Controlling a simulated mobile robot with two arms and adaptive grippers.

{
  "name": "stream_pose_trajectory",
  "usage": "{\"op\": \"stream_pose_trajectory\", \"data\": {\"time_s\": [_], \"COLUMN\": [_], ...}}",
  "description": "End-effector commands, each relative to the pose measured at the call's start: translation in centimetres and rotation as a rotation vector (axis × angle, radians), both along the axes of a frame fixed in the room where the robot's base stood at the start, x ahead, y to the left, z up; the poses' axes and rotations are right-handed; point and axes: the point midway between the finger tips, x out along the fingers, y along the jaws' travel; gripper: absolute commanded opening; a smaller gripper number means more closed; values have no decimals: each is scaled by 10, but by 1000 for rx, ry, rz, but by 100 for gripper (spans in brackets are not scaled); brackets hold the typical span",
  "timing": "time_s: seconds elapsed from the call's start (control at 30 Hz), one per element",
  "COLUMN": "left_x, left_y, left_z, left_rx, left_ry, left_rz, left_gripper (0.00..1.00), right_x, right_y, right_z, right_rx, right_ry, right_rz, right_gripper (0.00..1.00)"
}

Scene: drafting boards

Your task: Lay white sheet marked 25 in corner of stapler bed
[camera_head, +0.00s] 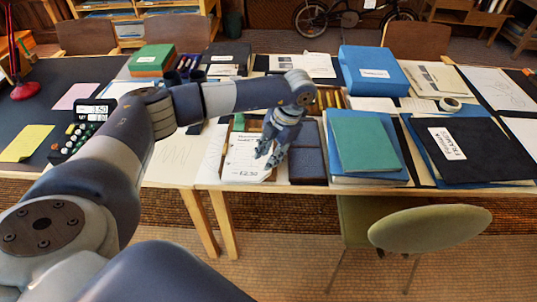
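My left arm reaches in from the left, and its gripper (265,158) points down over the right side of a white sheet (240,164). The fingers look a little apart, with nothing seen held between them. The sheet has printed lines and a large figure that looks like 2.50; I cannot read a plain 25. It lies at the table's front edge, with a brown wooden edge around part of it. The gripper hides part of its right side, and I cannot tell whether the fingertips touch it. I cannot pick out a stapler bed. My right gripper is not in view.
A dark blue book (307,166) lies just right of the sheet. Farther right are a green folder (365,144) and a black folder (459,150). A blue box (374,70) stands behind. A keyed machine (82,127) is at left. A green chair (430,228) stands in front.

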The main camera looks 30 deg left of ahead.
Motion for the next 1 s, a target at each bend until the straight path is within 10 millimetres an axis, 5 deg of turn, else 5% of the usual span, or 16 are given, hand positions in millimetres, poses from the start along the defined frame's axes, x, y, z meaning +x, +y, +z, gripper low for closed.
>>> {"op": "stream_pose_trajectory", "data": {"time_s": [0.17, 0.6, 1.0], "left_x": [3, 15, 17], "left_y": [-4, -25, -30], "left_z": [13, 96, 115], "left_rx": [-1, 0, 0], "left_ry": [-4, -3, 0], "left_rz": [-1, -1, 0], "left_gripper": [28, 28, 28], "right_x": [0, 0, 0], "right_y": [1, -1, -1], "right_z": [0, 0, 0], "right_rx": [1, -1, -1], "right_ry": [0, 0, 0], "right_rz": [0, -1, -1], "right_gripper": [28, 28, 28]}}
